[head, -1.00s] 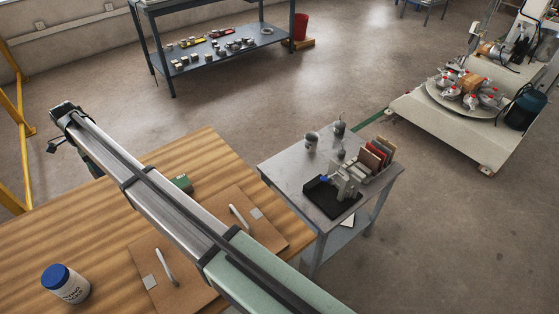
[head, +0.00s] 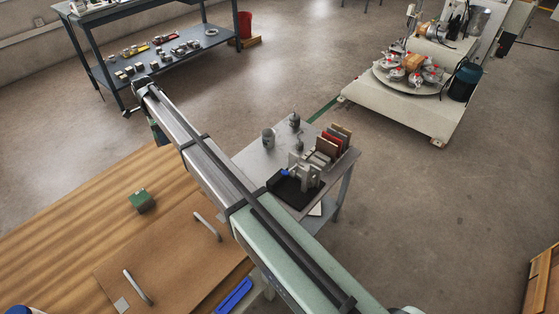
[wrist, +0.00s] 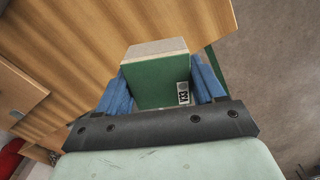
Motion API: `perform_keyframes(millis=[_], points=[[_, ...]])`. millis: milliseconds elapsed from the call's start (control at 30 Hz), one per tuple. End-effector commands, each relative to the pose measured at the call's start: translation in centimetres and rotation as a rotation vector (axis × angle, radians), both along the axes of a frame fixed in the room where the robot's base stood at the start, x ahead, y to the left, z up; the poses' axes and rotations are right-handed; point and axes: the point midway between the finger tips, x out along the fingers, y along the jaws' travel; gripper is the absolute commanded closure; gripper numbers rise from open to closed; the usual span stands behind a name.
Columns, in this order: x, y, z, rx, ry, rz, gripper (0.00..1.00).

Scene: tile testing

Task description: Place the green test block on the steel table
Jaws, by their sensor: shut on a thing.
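My gripper (wrist: 160,88) has blue fingers shut on a green block (wrist: 158,80) with a pale face and a small printed label. In the head view, the gripper hangs from the far end of my arm, above the far edge of the wooden table; the block there is small and partly hidden. A second green block (head: 141,203) sits on the wooden table (head: 60,235). The small steel table (head: 252,157) stands to the right of the arm, apart from the held block. My arm hides part of its left side.
The steel table carries grey cylinders (head: 268,139), a black tray (head: 290,193) with a fixture, and upright tiles (head: 334,141). Its back left top looks clear. A brown board with handles (head: 185,255) lies on the wooden table. A shelf bench (head: 165,65) stands behind.

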Motion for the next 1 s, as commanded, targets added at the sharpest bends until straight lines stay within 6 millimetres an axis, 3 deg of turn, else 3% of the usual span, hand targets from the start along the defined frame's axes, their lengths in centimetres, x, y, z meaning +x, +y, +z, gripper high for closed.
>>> perform_keyframes(millis=[33, 233, 533, 800, 1000], points=[[0.9, -2.4, -0.3, 0.0, 0.0, -0.026, 0.78], [3.6, -10.6, -1.4, 0.0, 0.0, -0.115, 0.78], [5.7, -23.3, -3.0, 0.0, 0.0, -0.249, 0.78], [5.0, -34.3, -4.6, 0.0, 0.001, -0.365, 0.78], [2.7, -40.0, -5.6, 0.0, 0.0, -0.422, 0.78]])
